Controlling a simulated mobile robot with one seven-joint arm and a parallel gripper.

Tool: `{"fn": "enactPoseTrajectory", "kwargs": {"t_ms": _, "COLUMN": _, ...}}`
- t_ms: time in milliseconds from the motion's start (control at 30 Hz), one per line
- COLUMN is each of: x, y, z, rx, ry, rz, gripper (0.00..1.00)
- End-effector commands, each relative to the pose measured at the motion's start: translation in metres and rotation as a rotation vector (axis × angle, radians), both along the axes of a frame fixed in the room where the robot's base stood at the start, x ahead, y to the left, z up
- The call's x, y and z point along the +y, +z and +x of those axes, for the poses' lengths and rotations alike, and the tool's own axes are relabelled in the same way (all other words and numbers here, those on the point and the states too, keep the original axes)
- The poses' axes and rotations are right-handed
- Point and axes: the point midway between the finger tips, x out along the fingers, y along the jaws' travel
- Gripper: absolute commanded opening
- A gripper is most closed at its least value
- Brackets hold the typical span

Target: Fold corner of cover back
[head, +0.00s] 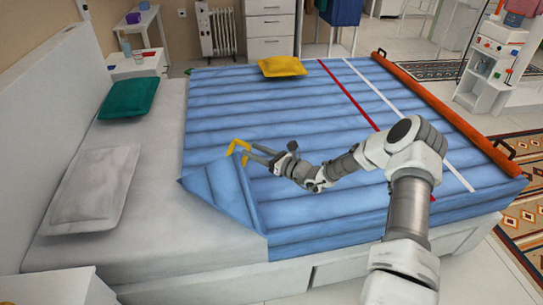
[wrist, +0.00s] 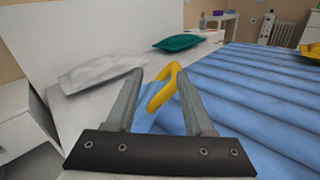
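The blue quilted cover (head: 300,120) lies over most of the bed. Its near left corner is turned back as a triangular flap (head: 222,188), leaving a slanting edge over the pale mattress. A yellow handle (head: 238,146) shows at the tip of the flap; it also shows in the wrist view (wrist: 163,91). My gripper (head: 248,154) is low over the cover, right beside the handle. In the wrist view my two gripper fingers (wrist: 159,72) stand apart, with the yellow handle between and just beyond them. I see no clear grip on it.
A grey pillow (head: 95,188) and a green pillow (head: 128,98) lie on the bare mattress at left. A yellow cushion (head: 282,66) lies at the cover's far edge. An orange roll (head: 440,105) with black handles runs along the bed's right end. White nightstands flank the headboard.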

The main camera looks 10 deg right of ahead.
Motion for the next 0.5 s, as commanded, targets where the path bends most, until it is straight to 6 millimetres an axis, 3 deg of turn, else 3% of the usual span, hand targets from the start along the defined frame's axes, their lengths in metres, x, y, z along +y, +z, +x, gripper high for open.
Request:
{"fn": "enactPoseTrajectory", "kwargs": {"t_ms": 200, "x": -0.034, "y": 0.001, "z": -0.032, "rx": 0.001, "ry": -0.004, "rz": 0.000, "gripper": 0.53}}
{"fn": "enactPoseTrajectory", "kwargs": {"t_ms": 500, "x": -0.050, "y": 0.000, "z": -0.049, "rx": 0.000, "ry": -0.001, "rz": 0.000, "gripper": 0.53}}
